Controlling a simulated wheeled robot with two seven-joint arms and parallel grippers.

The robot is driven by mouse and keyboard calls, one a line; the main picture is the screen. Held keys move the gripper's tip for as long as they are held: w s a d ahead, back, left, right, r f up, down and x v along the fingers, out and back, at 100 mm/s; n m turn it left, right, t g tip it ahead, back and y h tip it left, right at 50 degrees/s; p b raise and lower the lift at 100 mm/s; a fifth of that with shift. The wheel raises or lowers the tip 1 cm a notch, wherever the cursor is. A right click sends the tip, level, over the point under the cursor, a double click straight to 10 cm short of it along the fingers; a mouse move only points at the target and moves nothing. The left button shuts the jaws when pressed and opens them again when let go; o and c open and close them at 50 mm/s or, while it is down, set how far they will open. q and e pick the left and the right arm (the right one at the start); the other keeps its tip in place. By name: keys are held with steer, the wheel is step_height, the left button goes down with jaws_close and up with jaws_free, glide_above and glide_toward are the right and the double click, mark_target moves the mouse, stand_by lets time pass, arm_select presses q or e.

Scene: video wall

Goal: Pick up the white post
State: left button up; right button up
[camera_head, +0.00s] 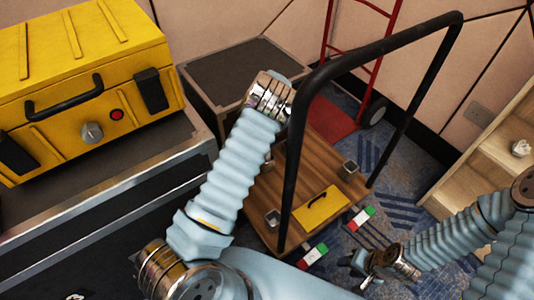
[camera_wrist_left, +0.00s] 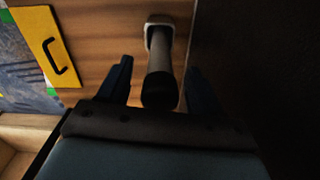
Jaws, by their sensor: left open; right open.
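No clearly white post shows. In the left wrist view a round post (camera_wrist_left: 160,75), dark grey in the shade with a pale collar at its base, stands on a wooden deck. My left gripper (camera_wrist_left: 158,66) is open, with one dark finger on each side of this post. I cannot tell whether they touch it. In the head view my left arm reaches over the flatbed cart (camera_head: 328,150), and its fingers and this post are hidden. My right gripper (camera_head: 362,272) is open and low at the right, over the carpet, away from the post.
The cart has a tall black handle (camera_head: 385,45) and a flat yellow case (camera_head: 317,206) on its deck. A big yellow box (camera_head: 85,65) stands on a dark case at left. A red hand truck (camera_head: 378,62) is behind; wooden shelves (camera_head: 485,158) stand at right.

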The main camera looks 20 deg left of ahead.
arm_select(q)
steer(key=shift+f, duration=0.35)
jaws_close()
